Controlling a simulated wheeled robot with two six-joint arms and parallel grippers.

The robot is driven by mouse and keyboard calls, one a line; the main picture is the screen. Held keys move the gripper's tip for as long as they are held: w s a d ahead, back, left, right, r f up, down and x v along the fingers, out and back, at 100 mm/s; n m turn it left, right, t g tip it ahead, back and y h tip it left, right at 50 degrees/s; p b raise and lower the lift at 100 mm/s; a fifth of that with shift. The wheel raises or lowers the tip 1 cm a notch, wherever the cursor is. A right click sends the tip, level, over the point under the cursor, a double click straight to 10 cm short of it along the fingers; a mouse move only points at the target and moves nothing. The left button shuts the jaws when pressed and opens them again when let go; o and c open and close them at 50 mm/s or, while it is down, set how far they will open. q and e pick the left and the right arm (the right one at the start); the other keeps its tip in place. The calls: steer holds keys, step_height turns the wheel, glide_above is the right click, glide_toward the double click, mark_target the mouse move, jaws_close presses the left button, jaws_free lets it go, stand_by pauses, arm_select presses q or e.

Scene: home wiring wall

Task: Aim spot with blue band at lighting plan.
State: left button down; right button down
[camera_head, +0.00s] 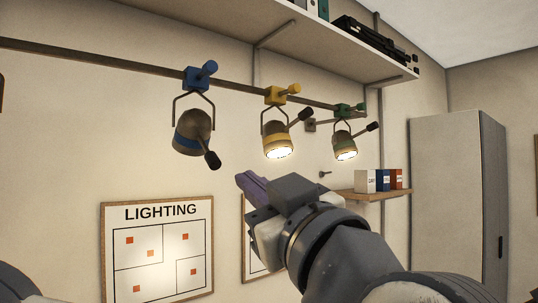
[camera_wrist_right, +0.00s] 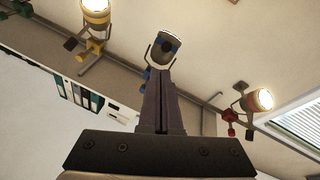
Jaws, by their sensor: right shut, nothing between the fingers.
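The spot with blue band (camera_head: 192,133) hangs from a blue clamp (camera_head: 200,76) on the wall rail in the head view. It tilts down, with a dark handle (camera_head: 212,160) at its lower end; no glowing face shows there. The lighting plan (camera_head: 157,250) is a framed board on the wall below it, with several orange squares. My right gripper (camera_head: 249,183) is shut and empty, below and right of the blue-banded spot, apart from it. In the right wrist view the shut fingers (camera_wrist_right: 160,78) point toward the blue-banded spot (camera_wrist_right: 165,48). My left gripper is not visible.
Lit spots with a yellow band (camera_head: 277,138) and a green band (camera_head: 344,143) hang to the right on the same rail. A shelf (camera_head: 290,40) runs above. A small shelf with boxes (camera_head: 378,181) and a tall cabinet (camera_head: 455,190) stand right. A red-clamped spot (camera_wrist_right: 258,101) shows in the wrist view.

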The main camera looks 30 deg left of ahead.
mark_target(216, 155)
steer(key=w+a+r+y+p, duration=0.1)
steer(key=a+r+p, duration=0.5)
steer(key=a+r, duration=0.2)
steer(key=shift+n, duration=0.3)
steer(key=w+f, duration=0.1)
steer(key=w+a+f+p, duration=0.1)
steer(key=f, duration=0.2)
steer(key=shift+w+a+p, duration=0.25)
steer(key=shift+w+p, duration=0.15)
